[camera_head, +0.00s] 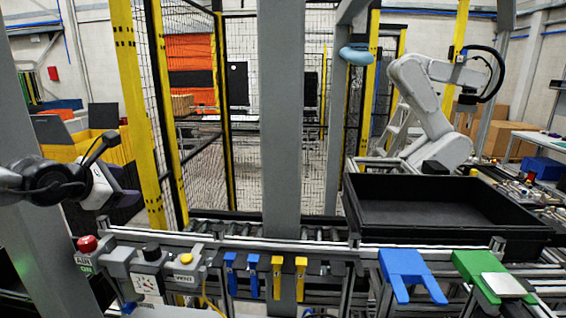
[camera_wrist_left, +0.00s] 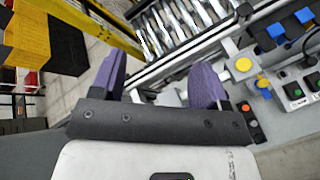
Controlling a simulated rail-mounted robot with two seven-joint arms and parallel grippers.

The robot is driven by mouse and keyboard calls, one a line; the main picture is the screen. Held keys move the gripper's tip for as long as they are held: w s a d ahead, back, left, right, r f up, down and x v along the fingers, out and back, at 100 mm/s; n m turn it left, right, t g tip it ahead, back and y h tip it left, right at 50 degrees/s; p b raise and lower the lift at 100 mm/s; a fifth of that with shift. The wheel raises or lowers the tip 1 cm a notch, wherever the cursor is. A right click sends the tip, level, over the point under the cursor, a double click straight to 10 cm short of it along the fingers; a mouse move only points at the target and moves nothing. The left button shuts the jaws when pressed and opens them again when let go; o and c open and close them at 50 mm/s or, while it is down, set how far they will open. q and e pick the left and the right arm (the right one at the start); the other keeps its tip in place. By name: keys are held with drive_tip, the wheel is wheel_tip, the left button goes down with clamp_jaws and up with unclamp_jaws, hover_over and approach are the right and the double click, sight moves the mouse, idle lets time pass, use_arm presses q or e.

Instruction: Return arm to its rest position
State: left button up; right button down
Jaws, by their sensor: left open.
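My left arm comes in from the left edge of the head view, with a dark wrist and a pale gripper body. My left gripper (camera_head: 122,186) is raised to the left of the control boxes, in front of the yellow post. In the left wrist view my left gripper (camera_wrist_left: 158,80) shows two purple fingers spread wide apart with nothing between them. Its fingertips are partly hidden by the gripper body in the head view. My right gripper is not in view.
Control boxes with a red button (camera_head: 87,243) line the rail's left part. Blue and yellow hooks hang mid-rail. A blue fixture (camera_head: 405,265) and a green fixture (camera_head: 480,272) with a metal plate sit right. A black tray (camera_head: 520,232) is behind them. A white robot arm (camera_head: 425,105) stands beyond.

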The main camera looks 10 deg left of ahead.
use_arm(q)
drive_tip(key=s+a+f+n+t+y, duration=0.1)
drive_tip(key=s+a+f+n+y, duration=0.75)
drive_tip(key=n, duration=0.65)
drive_tip(key=s+a+f+n+y, duration=0.55)
drive_tip(key=s+f+n, duration=0.55)
drive_tip(key=n, duration=0.4)
drive_tip(key=s+d+f+n+g+h, duration=0.2)
drive_tip(key=s+f+n+g, duration=0.55)
drive_tip(key=f, duration=0.75)
drive_tip(key=s+d+f+h, duration=0.3)
drive_tip(key=s+d+f, duration=0.6)
drive_tip(key=s+d+f+n+g+h, duration=0.1)
drive_tip(key=s+d+f+n+h, duration=0.15)
drive_tip(key=d, duration=0.55)
drive_tip(key=s+d+f+n+g+h, duration=0.1)
drive_tip(key=s+d+f+h, duration=0.15)
drive_tip(key=d, duration=0.55)
drive_tip(key=s+d+f+n+h, duration=0.2)
drive_tip(key=d+f+h, duration=0.1)
drive_tip(key=d, duration=0.6)
wheel_tip(320, 180, up, 26)
drive_tip(key=p, duration=2.5)
drive_tip(key=shift+s+a+p, duration=0.25)
drive_tip(key=shift+a+p, duration=0.05)
drive_tip(key=shift+a, duration=0.15)
